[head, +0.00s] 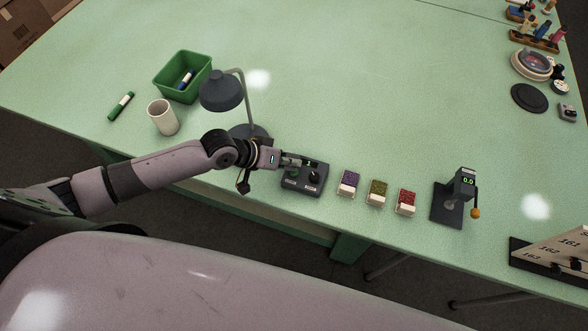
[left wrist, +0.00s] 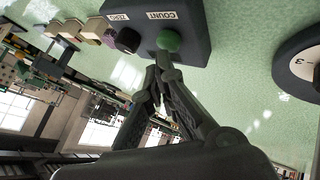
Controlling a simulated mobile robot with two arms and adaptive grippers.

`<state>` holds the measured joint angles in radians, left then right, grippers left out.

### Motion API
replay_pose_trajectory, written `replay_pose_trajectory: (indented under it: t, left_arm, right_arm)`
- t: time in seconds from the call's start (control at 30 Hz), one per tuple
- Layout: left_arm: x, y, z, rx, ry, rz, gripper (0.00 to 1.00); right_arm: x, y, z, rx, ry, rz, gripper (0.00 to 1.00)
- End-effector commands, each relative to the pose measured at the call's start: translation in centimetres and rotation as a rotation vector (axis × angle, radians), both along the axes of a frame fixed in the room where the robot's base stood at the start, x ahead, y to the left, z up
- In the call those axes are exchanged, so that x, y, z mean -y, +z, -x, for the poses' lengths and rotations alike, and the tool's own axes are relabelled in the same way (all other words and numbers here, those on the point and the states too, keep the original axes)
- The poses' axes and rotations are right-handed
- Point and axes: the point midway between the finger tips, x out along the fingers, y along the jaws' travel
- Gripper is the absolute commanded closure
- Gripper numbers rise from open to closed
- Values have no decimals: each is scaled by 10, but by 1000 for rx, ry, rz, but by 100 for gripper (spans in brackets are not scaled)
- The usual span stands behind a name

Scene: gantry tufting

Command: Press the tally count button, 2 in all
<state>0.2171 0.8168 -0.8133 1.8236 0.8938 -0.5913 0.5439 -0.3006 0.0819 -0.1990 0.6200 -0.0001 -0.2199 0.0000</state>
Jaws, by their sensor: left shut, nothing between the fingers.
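The tally counter (head: 302,188) is a dark box on the green table, and its small display (head: 309,163) reads 1. In the left wrist view its green round button (left wrist: 168,41) sits by the COUNT label, and a black knob (left wrist: 127,40) sits by the ZERO label. My left gripper (head: 293,162) is over the counter's left part. In the left wrist view its fingertips (left wrist: 162,68) are together, empty, and point at the green button. I cannot tell whether they touch it. My right gripper is in neither view.
A dark desk lamp (head: 222,92) stands behind my left arm, near a white cup (head: 162,117) and a green bin (head: 184,62). Several small colored blocks (head: 378,192) and a device reading 0.0 (head: 462,185) stand to the right. The table's middle is clear.

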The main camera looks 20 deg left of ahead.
Motion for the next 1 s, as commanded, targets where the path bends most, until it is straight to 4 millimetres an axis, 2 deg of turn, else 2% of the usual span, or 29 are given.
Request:
replay_pose_trajectory:
  t: [1.0]
  left_arm:
    - [0, -10, 0, -1, -1, 0, 100]
  right_arm:
    - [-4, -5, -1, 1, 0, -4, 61]
